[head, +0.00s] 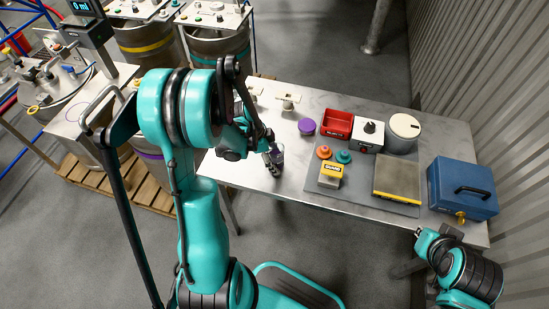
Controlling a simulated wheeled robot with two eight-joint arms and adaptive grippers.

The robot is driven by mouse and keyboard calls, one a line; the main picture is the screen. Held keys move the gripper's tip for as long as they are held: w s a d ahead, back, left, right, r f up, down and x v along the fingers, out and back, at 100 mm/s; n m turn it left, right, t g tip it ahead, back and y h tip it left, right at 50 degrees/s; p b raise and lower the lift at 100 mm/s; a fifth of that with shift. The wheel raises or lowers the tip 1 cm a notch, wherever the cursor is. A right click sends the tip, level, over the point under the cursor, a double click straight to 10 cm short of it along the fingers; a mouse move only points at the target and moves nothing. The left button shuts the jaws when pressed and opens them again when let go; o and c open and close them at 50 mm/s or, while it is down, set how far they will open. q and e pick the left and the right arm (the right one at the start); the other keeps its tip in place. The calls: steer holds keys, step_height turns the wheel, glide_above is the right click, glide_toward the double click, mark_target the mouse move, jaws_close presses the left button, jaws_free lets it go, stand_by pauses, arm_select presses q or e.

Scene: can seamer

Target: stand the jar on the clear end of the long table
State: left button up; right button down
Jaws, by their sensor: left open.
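A small, dark, purplish-grey jar (278,153) stands on the long metal table (262,186), towards its left end. It looks upright, but my gripper partly covers it. My left gripper (271,159) comes in from the left and is open, with its fingers right at the jar. I cannot tell whether they touch it. The left end of the table is bare near its front corner. My right arm is at the lower right, beyond the table's front edge; its gripper (418,240) is small and its fingers are unclear.
A purple disc (306,126), red tray (338,123), switch box (369,135) and white round tub (403,132) stand along the back. A grey mat (350,197) holds several small items. A blue case (462,188) fills the right end. Drums stand left and behind.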

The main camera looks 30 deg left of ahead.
arm_select(q)
steer(key=shift+r, duration=0.3)
steer(key=p+v, duration=0.5)
steer(key=v, duration=0.7)
steer(key=s+d+r+n+t+y, duration=0.2)
steer(key=s+d+r+n, duration=0.2)
steer(key=d, duration=0.3)
steer(key=s+d+r+n+t+y, duration=0.2)
steer(key=s+d+r+n, duration=0.2)
steer(key=d+r+n, duration=0.3)
steer(key=shift+s+d+n+t, duration=0.25)
steer(key=shift+s+n+t, duration=0.05)
steer(key=shift+s+t, duration=0.1)
